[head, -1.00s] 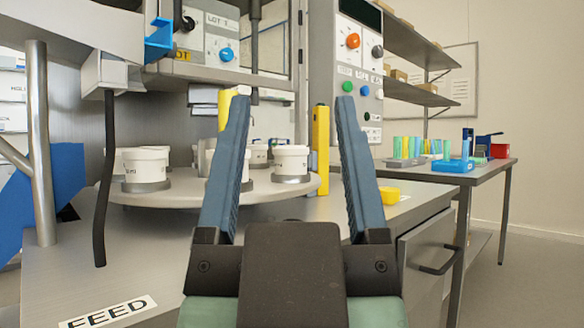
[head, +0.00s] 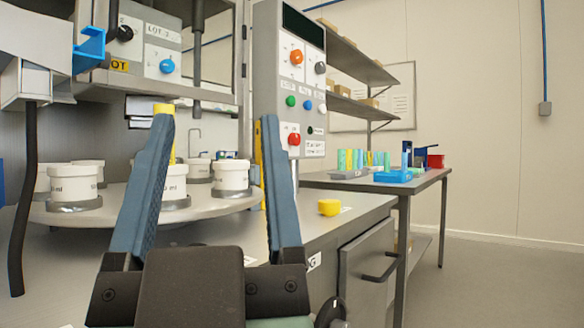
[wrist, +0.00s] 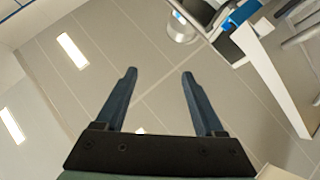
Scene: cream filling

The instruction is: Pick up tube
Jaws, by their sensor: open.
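Several coloured tubes (head: 362,159), yellow, green and teal, stand upright in a grey rack (head: 348,174) on the far table at the right in the head view. They are small there, and I cannot tell one from another clearly. My gripper (head: 216,120) is raised in the foreground, left of the tubes and well apart from them. Its two blue fingers are spread with nothing between them. In the wrist view my gripper (wrist: 158,75) is also open and empty, against the ceiling; no tube shows there.
A turntable (head: 110,215) with white jars (head: 231,176) stands behind my gripper. A control panel (head: 291,90) rises right of it. A yellow piece (head: 328,207) lies on the near bench. A blue holder (head: 393,176) sits beside the rack on the far table (head: 425,180). Open floor lies at right.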

